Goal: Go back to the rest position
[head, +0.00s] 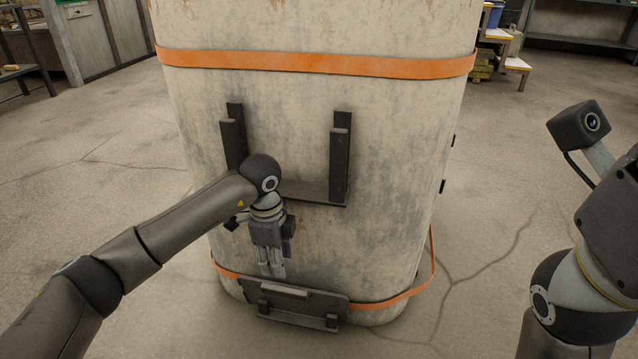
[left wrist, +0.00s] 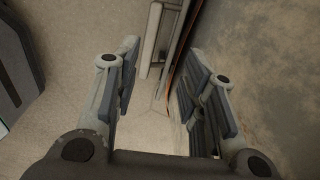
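My left gripper (head: 272,272) points down in front of the large worn, whitish vessel (head: 385,215), just below its dark upper bracket. In the left wrist view its two fingers (left wrist: 160,75) stand apart with nothing between them, so it is open and empty. The vessel wall shows close beside the right finger there. Part of my right arm (head: 590,290) shows at the right edge of the head view; its gripper is out of the picture. No ladle is visible.
The dark bracket (head: 310,188) with upright posts is fixed to the vessel's front, and a lower dark plate (head: 300,303) sits near its base. Orange bands (head: 320,63) circle the vessel. Cracked concrete floor (head: 480,240) is clear on both sides. Shelving and steps stand far back.

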